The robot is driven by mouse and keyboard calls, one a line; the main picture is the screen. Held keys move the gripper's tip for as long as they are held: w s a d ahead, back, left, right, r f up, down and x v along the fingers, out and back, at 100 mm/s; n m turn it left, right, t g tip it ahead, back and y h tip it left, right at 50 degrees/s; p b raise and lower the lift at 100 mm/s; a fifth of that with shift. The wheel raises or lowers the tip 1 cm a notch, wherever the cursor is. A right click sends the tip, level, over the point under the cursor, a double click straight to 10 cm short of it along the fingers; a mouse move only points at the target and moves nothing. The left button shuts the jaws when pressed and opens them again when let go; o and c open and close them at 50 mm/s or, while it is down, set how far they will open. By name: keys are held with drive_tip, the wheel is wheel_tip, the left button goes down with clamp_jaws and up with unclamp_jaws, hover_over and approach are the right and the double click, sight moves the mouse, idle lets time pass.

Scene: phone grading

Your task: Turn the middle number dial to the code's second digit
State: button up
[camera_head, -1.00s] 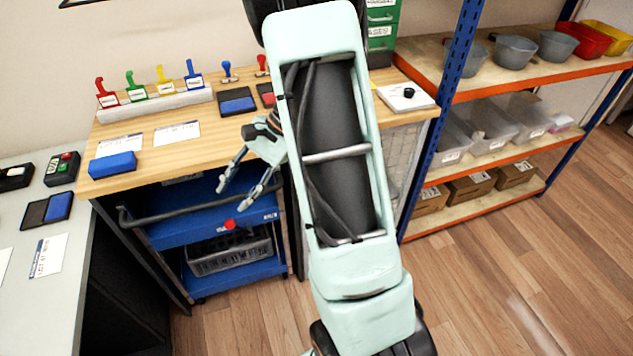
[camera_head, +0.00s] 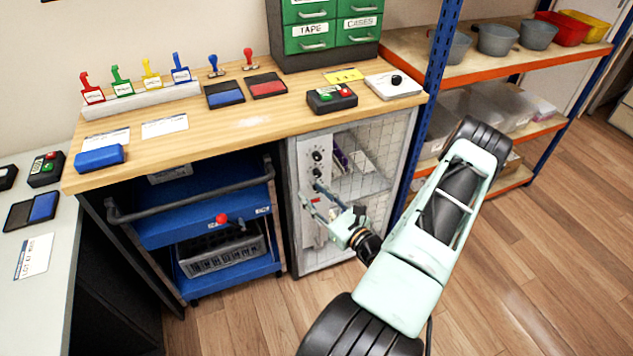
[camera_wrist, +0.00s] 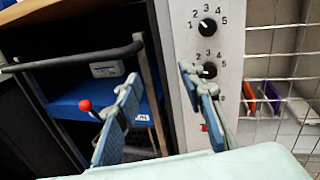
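A pale control panel (camera_wrist: 183,30) on the front of a wire-mesh cabinet carries black number dials in a column. The top dial (camera_wrist: 207,27) has the digits 1 to 5 around it. The middle dial (camera_wrist: 208,70) is just below, partly behind a finger; its exact setting is too small to read. Both also show in the head view, the top dial (camera_head: 317,156) above the middle dial (camera_head: 316,172). Anything lower is largely hidden by my gripper. My gripper (camera_head: 310,193) is open and empty in front of the panel, its right finger overlapping the dial column in the wrist view.
A blue cart (camera_head: 190,225) with a dark handle and red knob stands left of the cabinet. The mesh door (camera_head: 360,165) is right of the panel. A wooden bench (camera_head: 235,125) is above, bearing a yellow card (camera_head: 343,75) with unreadable marks. Floor in front is clear.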

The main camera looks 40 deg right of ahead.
sight(318, 175)
drive_tip(key=s+d+f+m+h, duration=0.3)
drive_tip(key=d+m+h, duration=0.1)
drive_tip(key=d+h, duration=0.1)
drive_tip(key=x, duration=1)
drive_tip(key=shift+w+a+f, duration=0.1)
drive_tip(key=shift+w+a, duration=0.05)
drive_tip(key=shift+w, duration=0.15)
clamp_jaws()
